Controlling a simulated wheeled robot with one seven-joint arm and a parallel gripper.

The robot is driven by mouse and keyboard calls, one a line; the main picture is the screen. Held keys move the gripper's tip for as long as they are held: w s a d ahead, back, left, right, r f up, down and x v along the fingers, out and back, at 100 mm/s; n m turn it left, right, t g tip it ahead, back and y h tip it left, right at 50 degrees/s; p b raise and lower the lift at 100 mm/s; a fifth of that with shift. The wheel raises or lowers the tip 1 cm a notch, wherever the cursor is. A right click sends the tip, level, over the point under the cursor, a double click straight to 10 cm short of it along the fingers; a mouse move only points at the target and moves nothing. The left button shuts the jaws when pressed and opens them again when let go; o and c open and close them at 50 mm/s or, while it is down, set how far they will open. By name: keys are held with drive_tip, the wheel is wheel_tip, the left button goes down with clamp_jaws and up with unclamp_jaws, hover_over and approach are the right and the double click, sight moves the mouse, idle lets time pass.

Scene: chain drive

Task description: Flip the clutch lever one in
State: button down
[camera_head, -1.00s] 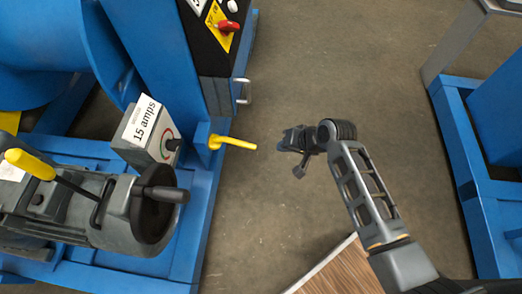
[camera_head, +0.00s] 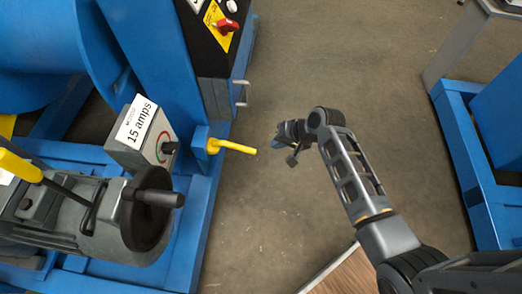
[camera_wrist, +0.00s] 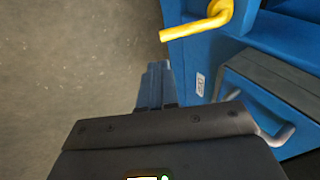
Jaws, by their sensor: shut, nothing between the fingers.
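A yellow lever (camera_head: 232,147) sticks out to the right from a blue bracket on the side of the blue machine. It also shows at the top of the wrist view (camera_wrist: 198,27), beyond my fingertips. My gripper (camera_head: 280,141) is to the right of this lever in the head view, apart from it, over the floor. In the wrist view my gripper (camera_wrist: 156,66) has its fingers together with nothing between them. A second yellow-handled lever (camera_head: 18,164) stands at the left on a grey mechanism. I cannot read a label saying which is clutch lever one.
A grey box labelled "15 amps" (camera_head: 141,135) and a black handwheel (camera_head: 146,222) are left of the near lever. A panel with a red switch (camera_head: 228,25) is above it. A metal handle (camera_head: 241,93) projects below that panel. Bare floor (camera_head: 340,90) lies to the right.

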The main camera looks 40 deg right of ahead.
sight(257, 152)
drive_tip(key=b+x, duration=0.4)
drive_tip(key=x, duration=0.7)
drive_tip(key=shift+r, duration=0.1)
